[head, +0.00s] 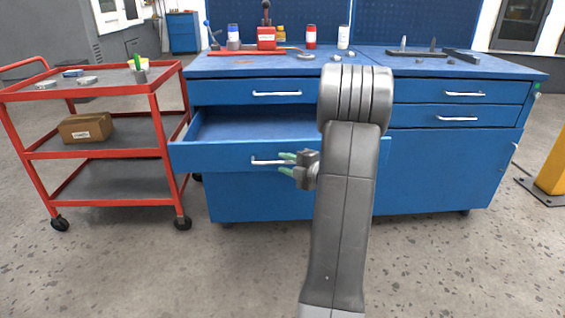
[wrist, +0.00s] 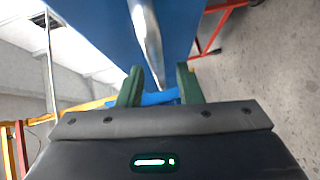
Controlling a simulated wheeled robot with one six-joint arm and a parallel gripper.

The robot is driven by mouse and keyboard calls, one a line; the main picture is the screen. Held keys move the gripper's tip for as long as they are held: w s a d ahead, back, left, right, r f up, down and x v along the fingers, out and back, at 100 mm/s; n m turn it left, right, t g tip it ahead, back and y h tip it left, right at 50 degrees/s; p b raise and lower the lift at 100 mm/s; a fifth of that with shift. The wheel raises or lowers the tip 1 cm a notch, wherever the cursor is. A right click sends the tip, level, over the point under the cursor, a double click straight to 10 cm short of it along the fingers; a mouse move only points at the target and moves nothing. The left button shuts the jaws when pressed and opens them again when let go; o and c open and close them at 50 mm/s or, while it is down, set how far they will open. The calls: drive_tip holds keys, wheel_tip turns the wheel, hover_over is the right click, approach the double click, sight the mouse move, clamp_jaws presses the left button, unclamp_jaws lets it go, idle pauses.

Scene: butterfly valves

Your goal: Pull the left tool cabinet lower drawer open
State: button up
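The left tool cabinet's lower drawer (head: 218,157) is pulled out, and its empty blue inside shows behind the front panel. Its silver bar handle (head: 265,162) runs across the front; the right end is hidden by my gripper. My gripper (head: 284,164) is at the right end of the handle, with green fingertips pointing left. In the wrist view, the two green fingers (wrist: 160,84) stand apart, and the silver handle (wrist: 147,30) lies in line with the gap between them. I see no finger pressed on the handle; contact is unclear.
The drawer above (head: 225,93) is shut, as are the right cabinet's drawers (head: 430,115). A red cart (head: 105,152) stands close on the left, near the open drawer's left end. Bottles and tools sit on the blue worktop (head: 220,65). The floor in front is clear.

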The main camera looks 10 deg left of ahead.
drive_tip(key=p+v, duration=0.2)
drive_tip(key=v, duration=1)
drive_tip(key=shift+f, duration=0.1)
drive_tip(key=b+x, duration=0.2)
drive_tip(key=x, duration=1.1)
drive_tip(key=shift+b, duration=0.35)
drive_tip(key=shift+w+a, duration=0.35)
drive_tip(key=shift+a, duration=0.05)
